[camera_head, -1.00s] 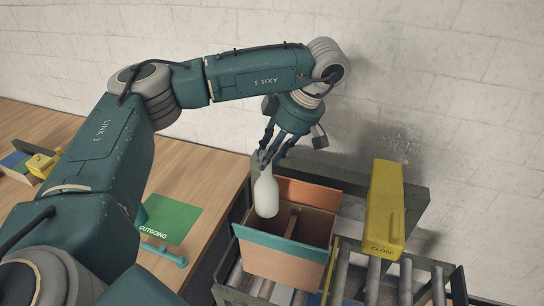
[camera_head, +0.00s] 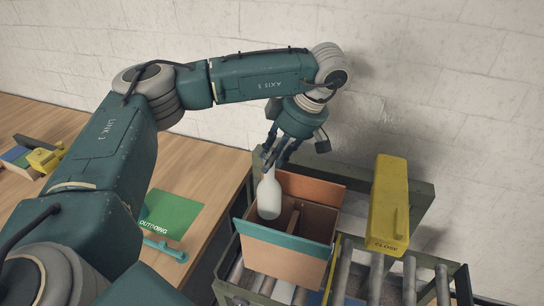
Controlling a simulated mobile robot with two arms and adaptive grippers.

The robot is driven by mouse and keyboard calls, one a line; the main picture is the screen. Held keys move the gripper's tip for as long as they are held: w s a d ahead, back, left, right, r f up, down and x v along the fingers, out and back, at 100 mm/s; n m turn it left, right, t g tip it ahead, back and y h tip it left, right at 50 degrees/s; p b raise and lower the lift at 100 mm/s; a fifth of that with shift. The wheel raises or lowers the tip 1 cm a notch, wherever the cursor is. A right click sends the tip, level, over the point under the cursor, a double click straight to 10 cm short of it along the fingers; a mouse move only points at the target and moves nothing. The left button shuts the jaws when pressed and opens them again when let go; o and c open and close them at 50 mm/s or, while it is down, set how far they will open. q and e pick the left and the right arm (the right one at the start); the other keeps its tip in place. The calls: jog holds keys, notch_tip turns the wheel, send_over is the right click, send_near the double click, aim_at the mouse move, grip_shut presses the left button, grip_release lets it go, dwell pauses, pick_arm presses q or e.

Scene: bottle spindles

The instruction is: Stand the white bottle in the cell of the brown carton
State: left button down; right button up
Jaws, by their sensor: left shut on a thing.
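The white bottle (camera_head: 269,197) is upright, its lower part at the left side of the open brown carton (camera_head: 284,262). My left gripper (camera_head: 270,164) is shut on the bottle's neck from above. The carton has a divider (camera_head: 292,222) inside, and the bottle is on the left of it. The bottle's base is within the carton's outline; I cannot tell whether it touches the floor of the cell. My right gripper is out of view.
The carton stands on a roller conveyor (camera_head: 375,278). A yellow block marked CLOSE (camera_head: 388,205) stands right of it. A wooden table (camera_head: 205,165) with a green OUTGOING mat (camera_head: 170,214) and a teal handle-like thing (camera_head: 165,250) is on the left.

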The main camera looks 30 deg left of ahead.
aim_at(272, 173)
pick_arm(q)
jog(key=shift+f, duration=0.15)
jog(key=shift+f+b, duration=1.75)
jog(key=shift+f, duration=0.7)
jog(key=shift+f+b, duration=2.55)
jog(key=shift+f, duration=1.35)
jog(key=shift+w+a+f+b, duration=0.1)
jog(key=shift+f+b, duration=3.2)
jog(key=shift+f, duration=1.85)
jog(key=c, duration=1.3)
grip_release()
